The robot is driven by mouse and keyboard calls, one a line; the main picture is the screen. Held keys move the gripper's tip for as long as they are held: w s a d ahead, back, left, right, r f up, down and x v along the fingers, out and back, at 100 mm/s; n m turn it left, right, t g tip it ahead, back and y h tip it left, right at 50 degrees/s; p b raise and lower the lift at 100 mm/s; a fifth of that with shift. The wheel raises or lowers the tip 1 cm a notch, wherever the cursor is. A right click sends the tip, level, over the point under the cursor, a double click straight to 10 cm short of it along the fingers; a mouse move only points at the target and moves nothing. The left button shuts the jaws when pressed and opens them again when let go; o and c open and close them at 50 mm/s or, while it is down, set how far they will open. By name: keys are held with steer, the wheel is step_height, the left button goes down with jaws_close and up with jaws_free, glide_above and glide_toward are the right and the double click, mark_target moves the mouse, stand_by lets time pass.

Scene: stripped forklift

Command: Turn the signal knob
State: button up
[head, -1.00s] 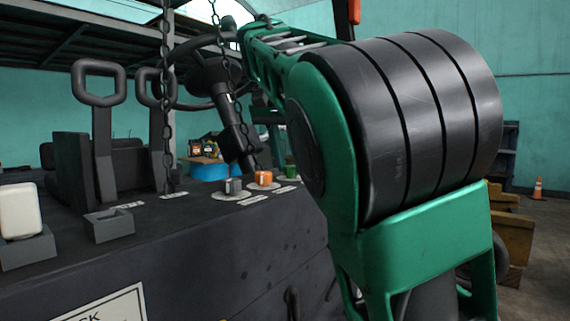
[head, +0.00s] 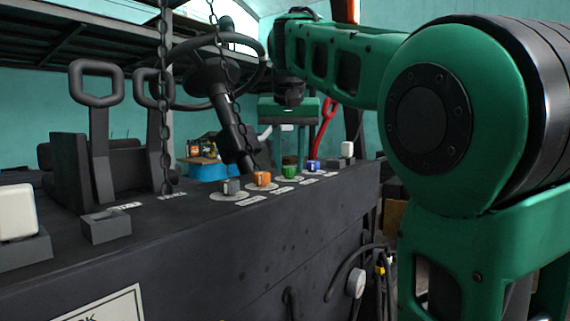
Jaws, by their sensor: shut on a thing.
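A row of knobs stands on top of the dark console in the head view: a grey knob (head: 232,187), an orange knob (head: 262,180), a green knob (head: 289,170) and a blue knob (head: 313,166). Each sits on a pale round plate with a small label too small to read. My gripper (head: 290,155) points down from its green body, over the green knob. Its dark fingers are shut on a knob, which looks like the green one. The fingertips are small and dark, so the exact contact is hard to see.
A steering wheel (head: 213,75) and hanging chains (head: 165,100) stand left of my arm. Two loop-handled levers (head: 97,85) rise further left. A white-capped switch (head: 347,150) is right of the knobs. Cables hang at the console's right end.

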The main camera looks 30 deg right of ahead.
steer(key=shift+w+a+r+n, duration=0.1)
steer(key=shift+a+n, duration=0.1)
steer(key=shift+n, duration=0.3)
stand_by(0.3)
steer(key=o, duration=1)
steer(key=shift+a, duration=0.1)
steer(key=shift+o, duration=0.2)
steer(key=v, duration=1)
steer(key=shift+r, duration=0.4)
